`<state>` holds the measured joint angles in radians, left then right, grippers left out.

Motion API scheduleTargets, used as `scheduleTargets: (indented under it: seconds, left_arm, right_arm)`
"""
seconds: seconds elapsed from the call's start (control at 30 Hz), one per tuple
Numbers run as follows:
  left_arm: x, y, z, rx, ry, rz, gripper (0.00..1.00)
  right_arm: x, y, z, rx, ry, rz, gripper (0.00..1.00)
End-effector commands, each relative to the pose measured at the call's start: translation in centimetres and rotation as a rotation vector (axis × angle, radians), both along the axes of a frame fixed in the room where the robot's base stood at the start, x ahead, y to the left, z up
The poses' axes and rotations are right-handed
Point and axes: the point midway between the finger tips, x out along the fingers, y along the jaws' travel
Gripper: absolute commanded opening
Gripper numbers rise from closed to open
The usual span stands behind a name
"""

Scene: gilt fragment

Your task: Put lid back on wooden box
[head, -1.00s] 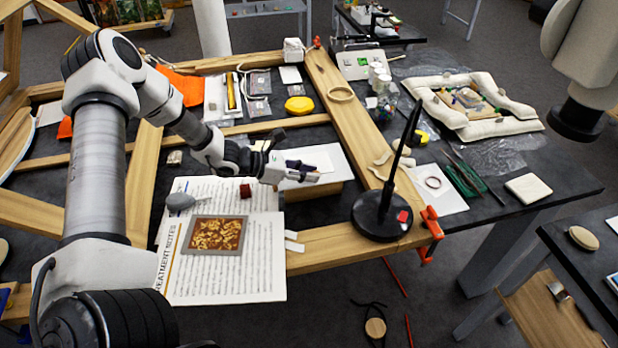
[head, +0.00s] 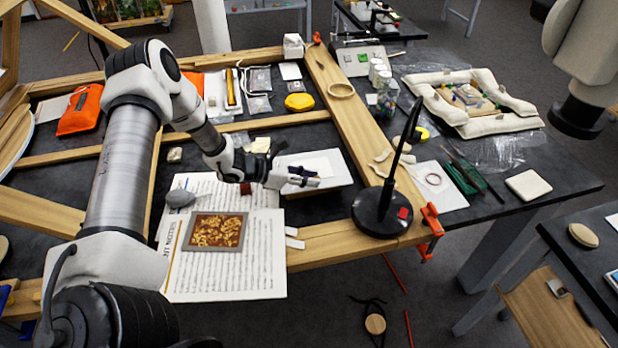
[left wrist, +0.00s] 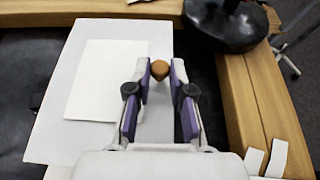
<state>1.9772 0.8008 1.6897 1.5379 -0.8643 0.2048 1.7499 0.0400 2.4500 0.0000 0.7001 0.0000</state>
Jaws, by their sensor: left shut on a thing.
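My left gripper (head: 305,177) is above a flat white board (head: 335,186) near the front of the wooden frame. In the left wrist view its purple-padded fingertips (left wrist: 159,72) are close around a small rounded brown knob (left wrist: 159,67). Whether the knob belongs to a lid is hidden. The white board also shows below the gripper in the left wrist view (left wrist: 47,140), with a white sheet (left wrist: 95,80) on it. My right gripper is out of view.
A black lamp base (head: 380,213) stands right of the gripper on the wooden beam (head: 345,105). A gilt panel (head: 215,232) lies on printed notes (head: 240,280) at the front left. An orange clamp (head: 430,228) grips the frame corner.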

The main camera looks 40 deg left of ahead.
Motion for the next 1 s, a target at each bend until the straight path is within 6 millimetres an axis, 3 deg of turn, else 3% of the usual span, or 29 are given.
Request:
scheduleTargets:
  seconds: [0.07,0.1,0.13,0.17,0.47,0.63,0.77,1.0]
  left_arm:
    - [0.0,0.0,-0.3,-0.001,-0.001,0.0,0.0]
    - [0.0,0.0,-0.1,-0.001,-0.001,0.0,0.32]
    - [0.0,0.0,-0.1,0.0,0.0,0.0,0.43]
    - [0.0,0.0,-0.1,0.0,0.0,0.0,0.47]
    - [0.0,0.0,0.0,0.0,0.0,0.0,0.47]
    - [0.0,0.0,1.8,0.0,0.0,0.0,0.47]
    - [-2.2,2.1,2.3,-0.007,-0.006,0.009,0.47]
    - [-6.1,5.5,5.2,-0.005,-0.006,0.007,0.47]
  right_arm:
    - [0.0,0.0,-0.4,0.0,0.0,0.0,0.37]
    - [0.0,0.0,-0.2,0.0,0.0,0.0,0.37]
    - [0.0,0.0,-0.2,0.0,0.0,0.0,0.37]
    - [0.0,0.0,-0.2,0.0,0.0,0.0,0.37]
    - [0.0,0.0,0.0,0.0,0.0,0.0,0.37]
    - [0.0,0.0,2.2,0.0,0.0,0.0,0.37]
    - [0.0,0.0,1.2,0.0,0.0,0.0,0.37]
    - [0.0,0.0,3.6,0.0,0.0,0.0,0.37]
